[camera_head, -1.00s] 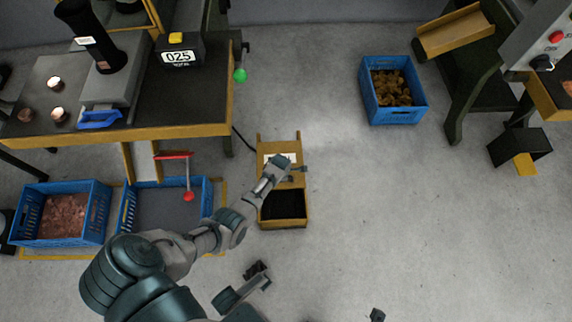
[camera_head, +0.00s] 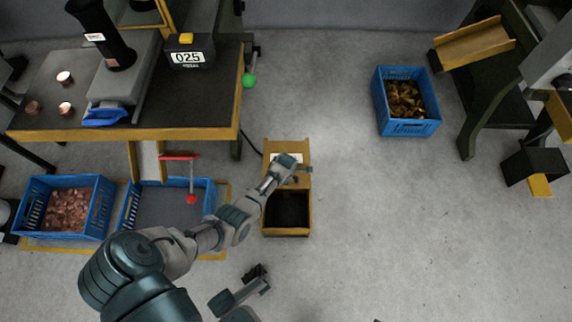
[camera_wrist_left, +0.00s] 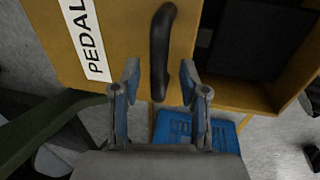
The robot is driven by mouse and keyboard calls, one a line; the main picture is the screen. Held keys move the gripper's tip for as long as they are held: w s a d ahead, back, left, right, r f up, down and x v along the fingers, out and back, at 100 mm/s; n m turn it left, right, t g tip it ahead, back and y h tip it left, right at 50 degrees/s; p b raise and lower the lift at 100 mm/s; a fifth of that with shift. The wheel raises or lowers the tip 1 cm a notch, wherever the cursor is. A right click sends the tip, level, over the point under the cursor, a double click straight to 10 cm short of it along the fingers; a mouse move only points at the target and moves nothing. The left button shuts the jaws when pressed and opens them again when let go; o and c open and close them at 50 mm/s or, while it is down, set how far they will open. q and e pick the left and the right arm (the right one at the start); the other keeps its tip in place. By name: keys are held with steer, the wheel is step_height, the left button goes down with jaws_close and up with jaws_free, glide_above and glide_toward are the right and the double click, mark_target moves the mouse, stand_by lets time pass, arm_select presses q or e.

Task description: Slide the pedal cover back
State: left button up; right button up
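The pedal box (camera_head: 268,226) is a yellow wooden case on the floor, with a dark opening at its near end. Its yellow cover (camera_wrist_left: 115,20) carries a white "PEDAL" label and a black bar handle (camera_wrist_left: 161,45). My left gripper (camera_head: 289,172) is over the cover in the head view. In the left wrist view its fingers (camera_wrist_left: 160,80) are apart, one on each side of the handle, with small gaps visible. A dark pedal (camera_wrist_left: 262,38) shows in the opening beside the cover.
A workbench (camera_head: 130,133) with a scale stands at the left. Blue crates (camera_head: 100,210) sit below it, near a red-tipped lever (camera_head: 191,198). Another blue crate (camera_head: 410,128) stands at the back right. The floor right of the box is clear.

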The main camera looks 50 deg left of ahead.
arm_select(q)
steer(key=shift+r, duration=0.1)
steer(key=shift+d+r, duration=0.1)
steer(key=shift+r, duration=0.2)
step_height(320, 180, up, 11)
steer(key=s+d, duration=0.1)
steer(key=shift+s+d, duration=0.25)
steer(key=shift+f, duration=0.1)
